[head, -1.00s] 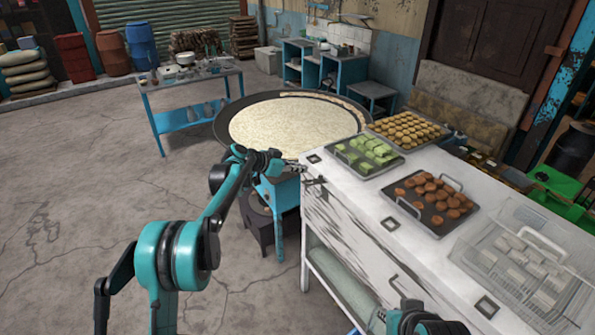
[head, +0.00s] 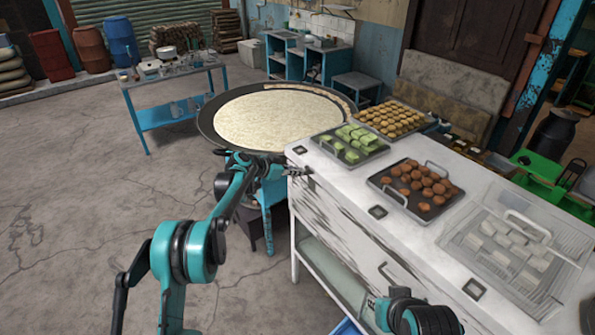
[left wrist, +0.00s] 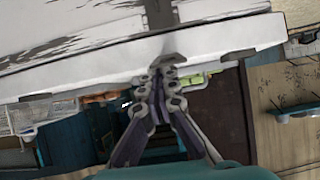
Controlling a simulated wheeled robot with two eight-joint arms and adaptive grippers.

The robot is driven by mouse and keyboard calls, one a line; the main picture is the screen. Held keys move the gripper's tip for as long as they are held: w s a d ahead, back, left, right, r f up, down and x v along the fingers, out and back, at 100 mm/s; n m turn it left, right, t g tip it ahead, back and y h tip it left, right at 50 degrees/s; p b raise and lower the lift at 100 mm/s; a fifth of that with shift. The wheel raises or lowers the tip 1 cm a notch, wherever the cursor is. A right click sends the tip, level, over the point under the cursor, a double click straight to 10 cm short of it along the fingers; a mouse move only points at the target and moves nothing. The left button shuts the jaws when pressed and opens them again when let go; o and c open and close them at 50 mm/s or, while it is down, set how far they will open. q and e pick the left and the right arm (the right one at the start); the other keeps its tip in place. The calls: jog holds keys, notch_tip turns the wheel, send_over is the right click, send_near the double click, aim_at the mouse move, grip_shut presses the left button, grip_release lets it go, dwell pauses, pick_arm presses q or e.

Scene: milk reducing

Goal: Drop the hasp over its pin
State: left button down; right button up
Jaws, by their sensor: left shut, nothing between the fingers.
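The pin cannot be made out. In the head view the hasp area is too small to read.
The counter holds trays of brown balls (head: 425,186), green sweets (head: 352,142) and yellow sweets (head: 392,118), and a wire basket (head: 520,250). A wide pan (head: 275,118) stands close behind my left gripper. Open floor lies to the left.

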pick_arm(q)
jog(key=shift+a+f+h+b, duration=0.1)
jog(key=shift+f+h+b, duration=0.2)
jog(key=shift+b, duration=0.35)
jog(key=shift+s+a+f+t+h+b, duration=0.15)
jog(key=shift+f+t+h+b, duration=0.4)
jog(key=shift+b, duration=0.5)
notch_tip(320, 180, down, 8)
jog(key=d+t+h+b, duration=0.1)
jog(key=t+h+b, duration=0.3)
jog(key=b, duration=1)
jog(key=shift+w+h, duration=0.35)
jog(key=shift+h, duration=0.6)
jog(key=shift+d, duration=0.1)
